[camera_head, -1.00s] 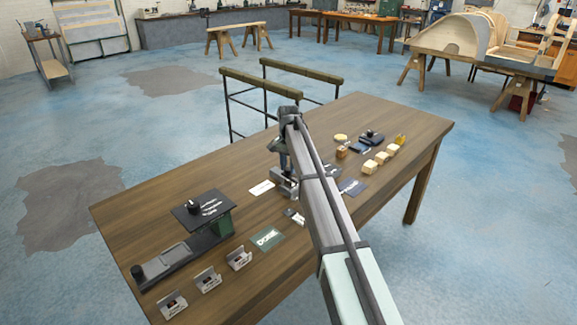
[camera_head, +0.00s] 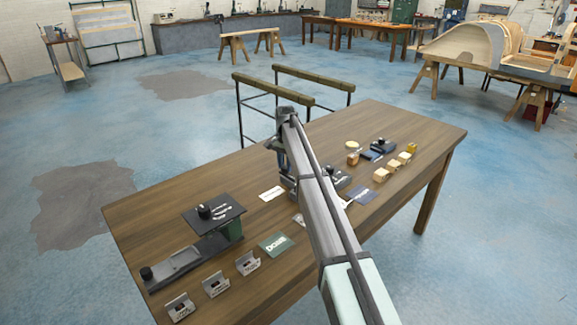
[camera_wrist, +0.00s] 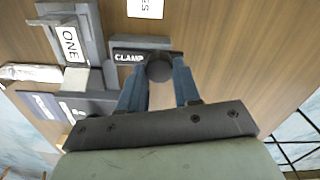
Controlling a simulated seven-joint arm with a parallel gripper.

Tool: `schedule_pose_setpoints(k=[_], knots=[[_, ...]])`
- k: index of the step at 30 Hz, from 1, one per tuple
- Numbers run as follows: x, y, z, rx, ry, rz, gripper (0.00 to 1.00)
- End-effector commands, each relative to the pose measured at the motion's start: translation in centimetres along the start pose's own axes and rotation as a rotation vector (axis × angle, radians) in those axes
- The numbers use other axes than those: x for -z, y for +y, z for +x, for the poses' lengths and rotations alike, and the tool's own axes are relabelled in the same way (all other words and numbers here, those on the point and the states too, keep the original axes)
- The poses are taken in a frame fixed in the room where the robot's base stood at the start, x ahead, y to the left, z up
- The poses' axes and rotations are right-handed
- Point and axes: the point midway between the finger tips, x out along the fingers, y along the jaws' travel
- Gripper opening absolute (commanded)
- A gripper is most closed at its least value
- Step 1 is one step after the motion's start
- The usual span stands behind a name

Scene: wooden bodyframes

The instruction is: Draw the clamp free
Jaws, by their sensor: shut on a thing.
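The clamp (camera_wrist: 127,57) is a dark bar labelled CLAMP with a round dark knob (camera_wrist: 160,68), seen in the wrist view. My gripper (camera_wrist: 160,76) has its blue fingers on either side of the knob and is shut on it. The clamp lies against a grey fixture (camera_wrist: 98,38) that carries a white ONE label (camera_wrist: 70,43). I cannot tell whether the clamp is still seated in the fixture. In the head view my gripper (camera_head: 287,182) is low over the middle of the table, and my arm hides most of the fixture and clamp.
On the wooden table (camera_head: 170,207), a dark stand (camera_head: 213,214), several grey brackets (camera_head: 216,285) and a green DONE card (camera_head: 275,242) lie left. Wooden cubes (camera_head: 380,175) and a knobbed dark block (camera_head: 382,146) lie right. A white card (camera_head: 272,194) lies beside my gripper.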

Motion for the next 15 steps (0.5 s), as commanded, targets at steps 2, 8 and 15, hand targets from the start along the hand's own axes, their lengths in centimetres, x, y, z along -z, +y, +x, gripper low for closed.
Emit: schedule_pose_setpoints(k=[2,8,15], knots=[[0.17,-0.57,-0.09,0.012,0.006,-0.002,0.34],[0.16,-0.49,-0.09,0.010,0.005,-0.002,0.54],[0.11,-0.36,-0.07,0.008,0.004,-0.002,0.58]])
